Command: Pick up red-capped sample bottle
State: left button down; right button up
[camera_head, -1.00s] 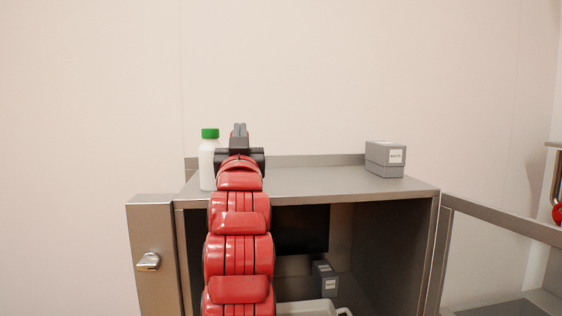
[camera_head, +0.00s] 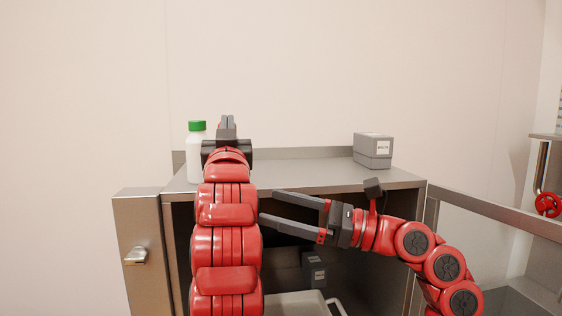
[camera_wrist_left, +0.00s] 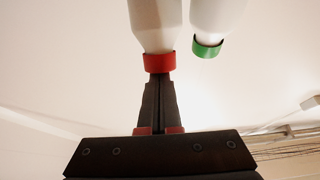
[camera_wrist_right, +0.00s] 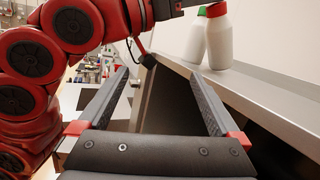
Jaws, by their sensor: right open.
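The red-capped white bottle (camera_wrist_right: 218,42) stands upright on the cabinet top in the right wrist view. In the left wrist view its red cap (camera_wrist_left: 159,63) is at the fingertips of my left gripper (camera_wrist_left: 158,82). The left fingers are together and point at the cap; I cannot tell whether they touch it. In the head view my left gripper (camera_head: 227,120) and its arm hide this bottle. My right gripper (camera_head: 268,206) is open and empty in front of the cabinet's upper front edge, pointing left. It also shows open in the right wrist view (camera_wrist_right: 158,73).
A green-capped white bottle (camera_head: 195,160) stands left of my left gripper, close beside the red-capped one. A grey labelled box (camera_head: 373,151) is at the right of the cabinet top (camera_head: 310,178). The cabinet door (camera_head: 490,210) stands open at right. The middle of the top is clear.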

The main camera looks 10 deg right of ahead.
jog(key=w+d+r+t+h, duration=0.1)
jog(key=w+r+t+h, duration=0.4)
jog(key=w+r, duration=0.2)
jog(key=shift+m+h, duration=0.4)
jog(key=x, duration=1.1)
jog(key=shift+s, duration=0.1)
jog(key=shift+w+a+f, duration=0.15)
jog(key=shift+w+a, duration=0.25)
jog(key=shift+a, duration=0.1)
